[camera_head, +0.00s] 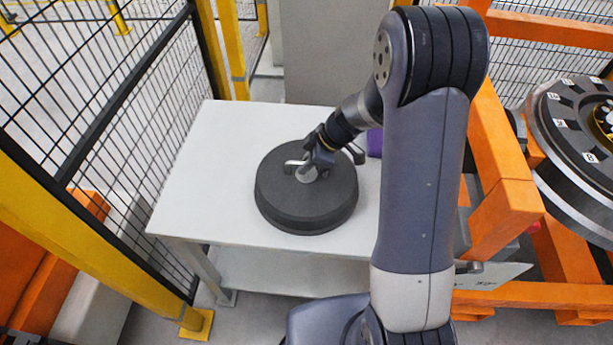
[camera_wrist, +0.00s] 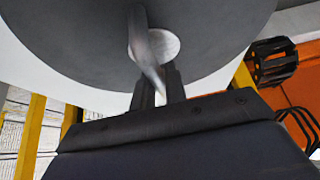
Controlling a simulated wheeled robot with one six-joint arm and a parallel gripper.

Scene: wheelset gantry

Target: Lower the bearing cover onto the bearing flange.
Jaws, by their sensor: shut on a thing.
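The bearing cover (camera_head: 306,208), a thick dark grey disc with metal handles on top, is over the white table and looks level. Whether it touches the table top is hard to tell. It fills the top of the wrist view (camera_wrist: 75,35). My gripper (camera_head: 316,163) is at the middle of the cover's top. In the wrist view, my gripper (camera_wrist: 158,78) is shut on the bright metal handle (camera_wrist: 150,55), in front of a pale round spot. A round wheel part (camera_head: 575,130) with a yellow centre stands at the right edge; the bearing flange itself cannot be clearly picked out there.
The white table (camera_head: 200,170) has bare room left of the cover. A purple object (camera_head: 375,143) is partly hidden behind my arm. Black mesh fencing (camera_head: 130,115) with yellow posts stands at the left. An orange frame (camera_head: 505,190) stands between the table and the wheel part.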

